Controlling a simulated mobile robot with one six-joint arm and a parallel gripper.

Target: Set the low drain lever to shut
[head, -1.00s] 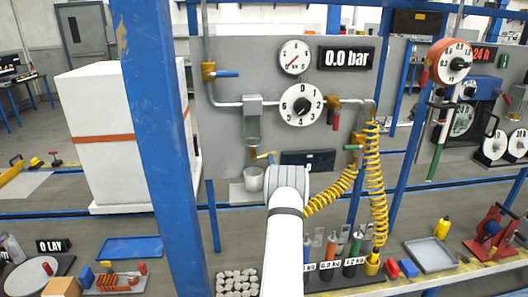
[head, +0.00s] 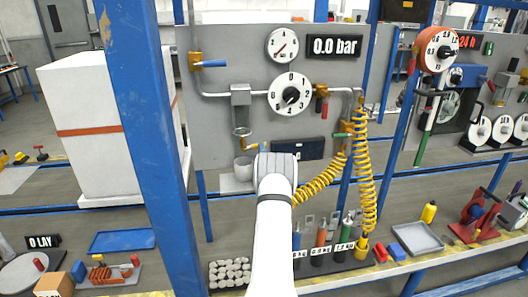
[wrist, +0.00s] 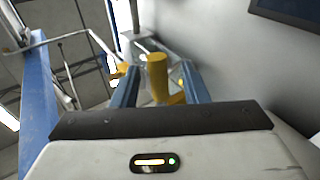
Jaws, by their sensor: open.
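The low drain lever is a small yellow handle (head: 252,147) under the grey filter bowl (head: 240,118) on the grey panel. In the wrist view its thick yellow grip (wrist: 157,78) stands between the two blue fingers of my gripper (wrist: 158,68), with a gap to each side. My gripper is open and holds nothing. In the head view my gripper (head: 277,166) is just below and right of the lever and hides its right end. I cannot tell whether the fingers touch the lever.
A grey cup (head: 243,168) sits below the lever, left of my gripper. A dark plate (head: 298,149) is on the panel to the right, and coiled yellow hoses (head: 362,185) hang further right. A blue post (head: 150,150) stands to the left. The gauge display (head: 335,46) reads 0.0 bar.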

